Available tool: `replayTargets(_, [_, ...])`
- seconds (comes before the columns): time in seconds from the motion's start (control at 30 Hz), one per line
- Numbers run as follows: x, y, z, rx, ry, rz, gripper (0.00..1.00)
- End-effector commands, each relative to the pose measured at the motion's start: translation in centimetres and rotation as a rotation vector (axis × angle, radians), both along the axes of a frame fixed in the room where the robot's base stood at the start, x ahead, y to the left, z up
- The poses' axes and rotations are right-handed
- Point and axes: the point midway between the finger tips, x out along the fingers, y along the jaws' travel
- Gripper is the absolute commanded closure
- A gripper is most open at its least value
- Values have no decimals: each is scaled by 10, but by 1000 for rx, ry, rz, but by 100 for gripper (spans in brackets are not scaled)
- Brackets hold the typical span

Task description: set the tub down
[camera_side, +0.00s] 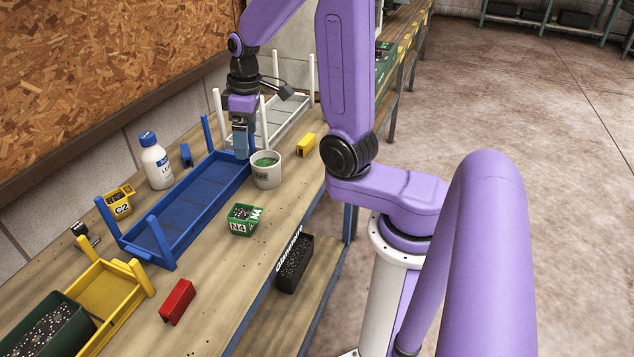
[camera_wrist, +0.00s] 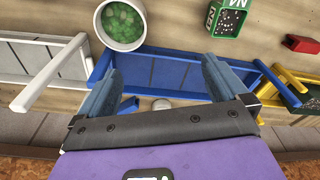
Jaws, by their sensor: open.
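A white tub (camera_side: 266,178) with green contents stands upright on the wooden bench, close beside the right end of the blue tray frame (camera_side: 190,205). In the wrist view the tub (camera_wrist: 135,43) is at the top, left of centre, outside the fingers. My gripper (camera_side: 242,150) points down at the far right end of the blue tray, just left of and behind the tub. In the wrist view my gripper (camera_wrist: 158,68) has its fingers wide apart, with only the blue tray floor between them. Nothing is held. The exact fingertip height is unclear.
A white bottle (camera_side: 155,163) and a yellow C2 box (camera_side: 119,206) stand behind the blue tray. A green N4 box (camera_side: 239,227), a red block (camera_side: 177,302) and a yellow block (camera_side: 306,145) are near the front edge. A white rack (camera_side: 285,128) stands beyond the gripper.

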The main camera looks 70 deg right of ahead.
Motion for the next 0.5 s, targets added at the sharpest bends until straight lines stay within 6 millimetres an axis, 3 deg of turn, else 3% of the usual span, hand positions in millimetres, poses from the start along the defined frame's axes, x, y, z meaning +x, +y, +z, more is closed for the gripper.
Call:
replayTargets(0.27, [-9, 45, 5, -1, 16, 138, 0])
replayTargets(0.5, [-31, 78, 9, -5, 28, 253, 0])
